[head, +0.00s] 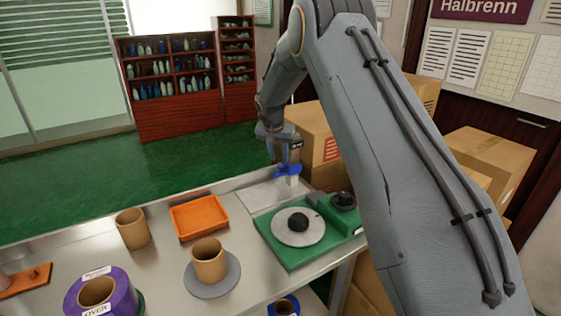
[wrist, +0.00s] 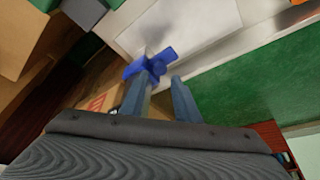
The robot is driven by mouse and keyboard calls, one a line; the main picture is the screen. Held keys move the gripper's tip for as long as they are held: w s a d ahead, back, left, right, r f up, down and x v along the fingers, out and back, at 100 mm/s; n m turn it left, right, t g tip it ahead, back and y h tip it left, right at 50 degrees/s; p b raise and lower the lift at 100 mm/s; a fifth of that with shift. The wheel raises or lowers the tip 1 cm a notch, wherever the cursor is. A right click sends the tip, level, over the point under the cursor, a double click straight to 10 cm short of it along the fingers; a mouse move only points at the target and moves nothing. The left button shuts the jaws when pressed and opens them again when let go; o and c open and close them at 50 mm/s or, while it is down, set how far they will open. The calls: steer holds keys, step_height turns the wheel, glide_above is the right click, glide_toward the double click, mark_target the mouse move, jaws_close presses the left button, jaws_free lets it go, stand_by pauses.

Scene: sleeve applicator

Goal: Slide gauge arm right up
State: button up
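A small blue cross-shaped piece (head: 288,170), perhaps the gauge arm, sits on a short pale post at the far edge of the bench, beside a pale plate. It also shows in the wrist view (wrist: 150,66), just beyond my fingertips. My gripper (head: 284,158) is right at this piece. In the wrist view my gripper (wrist: 160,84) has its two fingers apart with a clear gap. The left finger overlaps the blue piece, and the right finger ends close beside it. I cannot tell whether either touches it. No second gauge arm can be made out.
A green base (head: 285,250) with a grey disc and black knobs stands in front of the post. Cardboard boxes (head: 308,135) stand close behind and right. An orange tray (head: 199,217), cardboard tubes (head: 209,260) and a purple roll (head: 125,284) occupy the bench's left side.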

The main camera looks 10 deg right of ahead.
mark_target(281, 165)
steer(key=shift+p+x, duration=0.65)
steer(key=shift+x, duration=1.8)
jaws_close()
